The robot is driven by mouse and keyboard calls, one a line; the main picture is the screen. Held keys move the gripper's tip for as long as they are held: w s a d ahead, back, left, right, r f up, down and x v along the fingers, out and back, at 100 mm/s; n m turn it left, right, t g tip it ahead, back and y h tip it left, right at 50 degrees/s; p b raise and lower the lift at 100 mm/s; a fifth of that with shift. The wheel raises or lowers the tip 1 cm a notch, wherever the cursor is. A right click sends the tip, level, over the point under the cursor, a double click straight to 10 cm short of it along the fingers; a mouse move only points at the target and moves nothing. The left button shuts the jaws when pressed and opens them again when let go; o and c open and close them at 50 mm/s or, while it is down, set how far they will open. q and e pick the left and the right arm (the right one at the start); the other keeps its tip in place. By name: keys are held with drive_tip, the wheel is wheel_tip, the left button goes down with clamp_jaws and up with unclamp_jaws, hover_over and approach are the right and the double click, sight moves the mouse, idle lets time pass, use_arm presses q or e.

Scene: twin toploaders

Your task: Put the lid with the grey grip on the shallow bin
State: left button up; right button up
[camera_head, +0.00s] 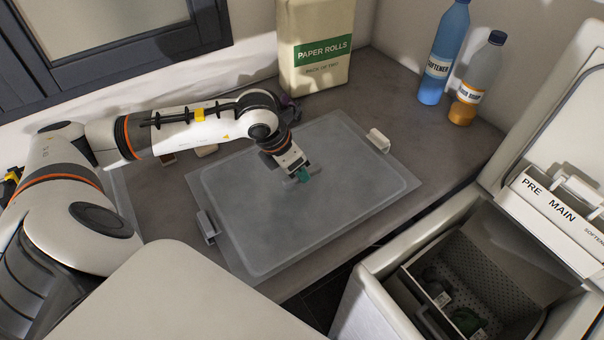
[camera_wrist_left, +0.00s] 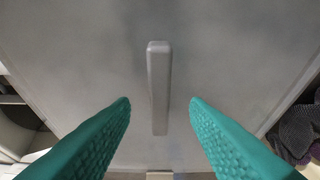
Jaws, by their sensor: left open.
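A wide, flat, translucent grey lid (camera_head: 340,205) lies on the dark counter, with a pale clip-like handle at its left end (camera_head: 208,227) and another at its right end (camera_head: 378,140). I cannot tell whether these belong to the lid or to a bin under it. In the left wrist view the lid (camera_wrist_left: 220,50) fills most of the picture, and its grey bar grip (camera_wrist_left: 158,85) stands in the middle. My left gripper (camera_head: 300,176) is over the lid's middle, open, its green fingers (camera_wrist_left: 160,102) on either side of the grip with gaps. My right gripper is out of view.
A paper rolls pack (camera_head: 318,50), a blue bottle (camera_head: 442,55) and an orange-filled bottle (camera_head: 478,80) stand at the back. An open toploader (camera_head: 375,305) with a dark basket (camera_head: 430,310) is at the right. Bare counter (camera_head: 430,135) lies right of the lid.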

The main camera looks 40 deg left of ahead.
use_arm(q)
drive_tip(key=shift+x, duration=1.2)
clamp_jaws()
